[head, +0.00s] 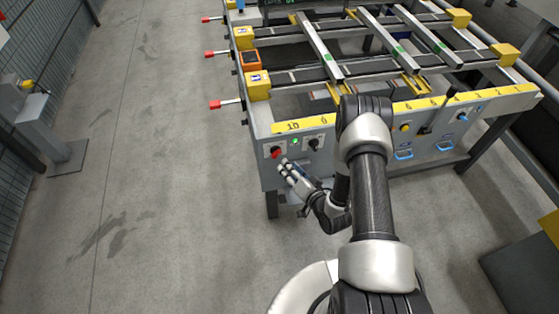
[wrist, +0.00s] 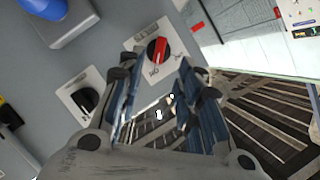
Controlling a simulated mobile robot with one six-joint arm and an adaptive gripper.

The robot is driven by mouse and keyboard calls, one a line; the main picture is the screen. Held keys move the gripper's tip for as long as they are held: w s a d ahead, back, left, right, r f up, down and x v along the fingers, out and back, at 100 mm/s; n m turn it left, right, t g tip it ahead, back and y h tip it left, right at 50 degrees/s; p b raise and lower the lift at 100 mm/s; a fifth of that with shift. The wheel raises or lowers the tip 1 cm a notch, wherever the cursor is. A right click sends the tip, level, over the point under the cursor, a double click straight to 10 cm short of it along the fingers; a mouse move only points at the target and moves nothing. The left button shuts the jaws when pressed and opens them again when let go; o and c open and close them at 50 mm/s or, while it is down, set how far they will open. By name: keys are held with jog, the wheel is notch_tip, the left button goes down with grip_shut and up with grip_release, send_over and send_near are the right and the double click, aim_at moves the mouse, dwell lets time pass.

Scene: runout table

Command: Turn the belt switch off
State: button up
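A red rotary switch (head: 276,152) on a white plate is at the left end of the table's front panel; in the wrist view the red switch (wrist: 157,50) has a red handle and small lettering too blurred to read surely. A black rotary switch (head: 313,144) is to its right; in the wrist view the black switch (wrist: 86,100) is lower left. I cannot read which is the belt switch. My gripper (head: 284,166) is just below the red switch. In the wrist view my gripper (wrist: 158,78) is open, fingers apart, nothing between them, pointing towards the red switch.
A lit green lamp (head: 295,140) is between the switches. The runout table (head: 480,104) carries metal bars (head: 320,48) on its belts. Red-tipped levers (head: 214,105) stick out on its left side. Blue handles (head: 404,154) are farther right. The floor on the left is clear.

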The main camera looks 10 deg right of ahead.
aim_at(277, 156)
jog(key=b+x, duration=0.2)
jog(key=x, duration=0.6)
jog(key=shift+c, duration=0.3)
grip_shut()
